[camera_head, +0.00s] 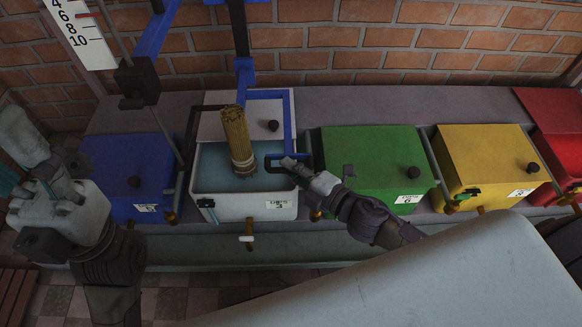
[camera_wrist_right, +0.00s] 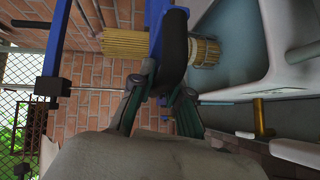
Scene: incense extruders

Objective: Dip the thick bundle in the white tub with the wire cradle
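The white tub (camera_head: 240,207) stands open in the middle of the row, with bluish liquid inside. The thick bundle (camera_head: 237,138), tan sticks with a pale band low down, is upright in the tub, its lower end at or in the liquid. The blue wire cradle (camera_head: 291,120) rises around the tub's back right. My right gripper (camera_head: 290,165) is at the cradle's dark handle; in the right wrist view its fingers lie either side of that handle (camera_wrist_right: 174,50) and appear shut on it. The bundle (camera_wrist_right: 205,51) passes behind it there. My left gripper (camera_head: 22,165) is at the far left, away from the tub.
A blue box (camera_head: 125,165) stands left of the tub; a green box (camera_head: 372,160), a yellow box (camera_head: 487,155) and a red box (camera_head: 560,120) stand to the right. A brick wall (camera_head: 420,50) is behind. A white scale (camera_head: 78,30) hangs top left.

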